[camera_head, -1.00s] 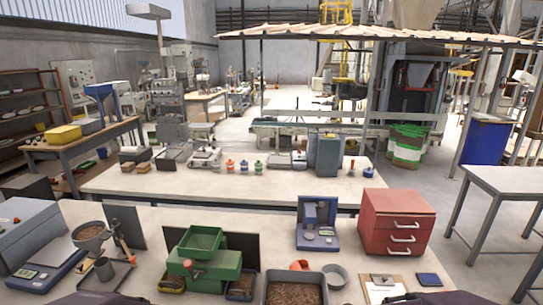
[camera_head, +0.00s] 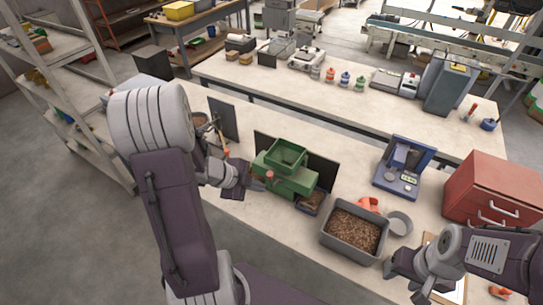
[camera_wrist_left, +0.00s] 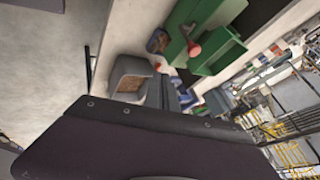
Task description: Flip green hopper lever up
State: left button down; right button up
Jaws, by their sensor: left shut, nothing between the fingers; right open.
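The green hopper machine (camera_head: 290,182) stands on the near bench, with its open square tray (camera_head: 286,152) on top. Its lever ends in a red knob (camera_head: 270,175) on the machine's left side; the knob also shows in the left wrist view (camera_wrist_left: 194,50). Whether the lever is up or down is hard to tell. My left gripper (camera_head: 257,184) is shut and empty, close to the left of the knob; contact cannot be made out. My right gripper (camera_head: 401,282) is open and empty, at the bench's front right, past the pellet bin.
A grey bin of brown pellets (camera_head: 354,230) stands right of the hopper, with a grey bowl (camera_head: 399,223) beside it. A blue scale (camera_head: 404,168) and red drawer cabinet (camera_head: 490,190) stand further right. A dark panel (camera_head: 223,119) stands behind my left wrist.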

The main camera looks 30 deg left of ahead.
pick_arm(q)
jog(key=s+a+r+n, duration=0.1)
jog(key=s+a+n, duration=0.1)
jog(key=s+a, duration=0.2)
jog(key=w+d+f, duration=0.2)
jog(key=w+f, duration=0.5)
jog(key=w, duration=0.3)
jog(key=shift+w+d+y, duration=0.15)
jog(key=shift+w+y, duration=0.25)
pick_arm(e)
jog(key=shift+s+a+r, duration=0.1)
jog(key=shift+s+r, duration=0.55)
jog(key=shift+r, duration=0.3)
pick_arm(q)
jog(key=shift+r, duration=0.1)
